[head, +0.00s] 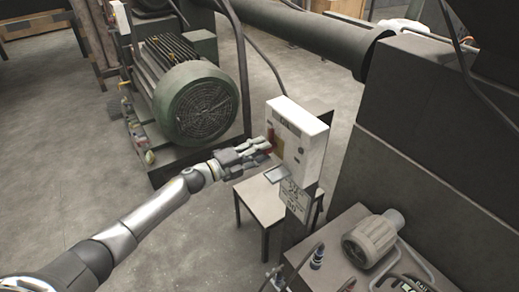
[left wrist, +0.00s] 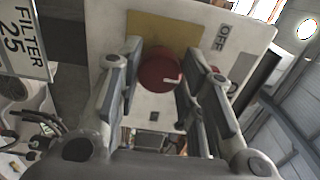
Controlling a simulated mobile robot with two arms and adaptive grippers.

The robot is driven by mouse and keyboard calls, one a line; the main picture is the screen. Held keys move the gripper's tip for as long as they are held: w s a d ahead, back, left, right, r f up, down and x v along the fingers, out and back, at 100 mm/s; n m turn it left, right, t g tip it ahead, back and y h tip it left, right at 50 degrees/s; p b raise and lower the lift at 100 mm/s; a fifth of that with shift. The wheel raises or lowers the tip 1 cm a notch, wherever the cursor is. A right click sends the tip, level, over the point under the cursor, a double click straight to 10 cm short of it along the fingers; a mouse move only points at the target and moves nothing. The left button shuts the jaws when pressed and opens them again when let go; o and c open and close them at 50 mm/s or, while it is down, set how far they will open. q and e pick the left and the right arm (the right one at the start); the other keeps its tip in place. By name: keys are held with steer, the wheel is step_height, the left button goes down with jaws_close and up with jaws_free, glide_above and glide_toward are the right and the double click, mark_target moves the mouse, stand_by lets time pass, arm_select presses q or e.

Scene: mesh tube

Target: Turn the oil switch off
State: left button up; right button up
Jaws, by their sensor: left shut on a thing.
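The oil switch is a red round knob (left wrist: 160,76) on the face of a white box (head: 303,135). In the left wrist view the knob sits between the two fingers of my left gripper (left wrist: 165,66), which is shut on it. A white mark shows on the knob's right side, and an OFF label (left wrist: 221,38) is on the panel above right of it. In the head view my left gripper (head: 264,146) reaches the box from the left and hides most of the knob. My right gripper is not in view.
A green motor (head: 207,108) stands behind my left arm. A small light table (head: 262,200) is below the box. A sign plate (head: 294,197) hangs at the box's lower edge. A dark bench at front right holds a small motor (head: 370,240).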

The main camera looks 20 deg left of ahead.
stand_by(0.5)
arm_select(q)
steer(key=o, duration=1)
steer(key=v, duration=1.2)
steer(key=shift+a, duration=0.1)
steer(key=shift+f, duration=0.1)
